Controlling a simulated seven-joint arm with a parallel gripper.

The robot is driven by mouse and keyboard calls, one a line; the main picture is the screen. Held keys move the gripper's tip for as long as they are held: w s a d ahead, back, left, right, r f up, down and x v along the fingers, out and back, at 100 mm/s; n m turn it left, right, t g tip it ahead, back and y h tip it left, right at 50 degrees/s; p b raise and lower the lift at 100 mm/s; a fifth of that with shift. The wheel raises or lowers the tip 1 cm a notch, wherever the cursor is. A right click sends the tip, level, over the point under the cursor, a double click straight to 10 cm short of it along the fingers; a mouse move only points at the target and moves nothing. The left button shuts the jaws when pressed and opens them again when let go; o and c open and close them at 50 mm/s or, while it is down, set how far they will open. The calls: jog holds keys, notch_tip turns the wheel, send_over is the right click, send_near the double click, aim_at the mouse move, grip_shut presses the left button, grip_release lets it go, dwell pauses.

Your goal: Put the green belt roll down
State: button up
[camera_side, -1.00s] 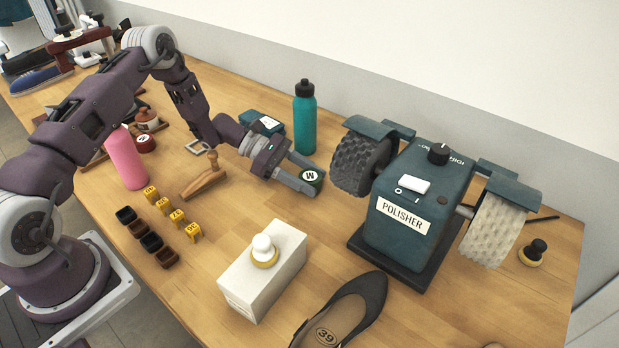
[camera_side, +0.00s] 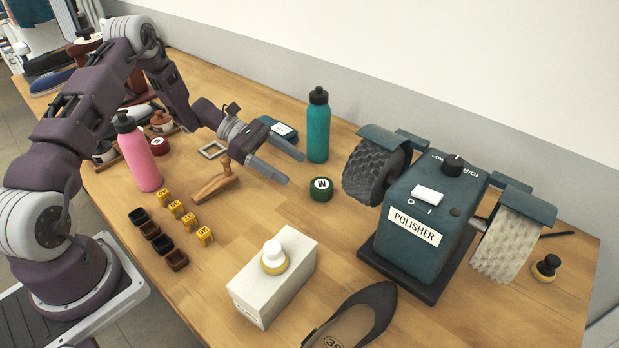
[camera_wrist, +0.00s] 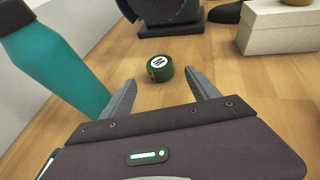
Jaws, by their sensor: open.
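The green belt roll (camera_side: 321,189) is a short dark green roll with a white top marked M. It rests flat on the wooden table, between the teal bottle and the white box. My gripper (camera_side: 288,167) is open and empty, to the left of the roll and apart from it. In the wrist view the roll (camera_wrist: 160,68) stands beyond the tips of my open gripper (camera_wrist: 160,84), roughly in line with the gap between the fingers.
A teal bottle (camera_side: 318,127) stands behind the roll. The polisher (camera_side: 415,225) is to its right, with a dark wheel close by. A white box (camera_side: 272,280) with a knobbed item on it and a dark shoe (camera_side: 358,315) lie in front. A wooden-handled tool (camera_side: 213,184) is left.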

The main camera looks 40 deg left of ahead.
jog(key=shift+v, duration=1.2)
jog(key=s+d+r+m+g+y, duration=0.2)
jog(key=s+d+r+m+y, duration=0.1)
jog(key=s+d+r+m, duration=0.4)
jog(key=s+d+r+m+g+y, duration=0.25)
jog(key=s+r+m, duration=0.2)
jog(key=r, duration=0.55)
jog(key=s+r+m+t+y, duration=0.2)
jog(key=s+m, duration=0.3)
jog(key=s, duration=0.4)
jog(key=s+a+r+m+t+y, duration=0.1)
jog(key=s+r+m+t+y, duration=0.2)
jog(key=s, duration=0.6)
jog(key=shift+s+a+r+m+t+y, duration=0.25)
jog(key=shift+m+t+y, duration=0.2)
jog(key=shift+m+y, duration=0.65)
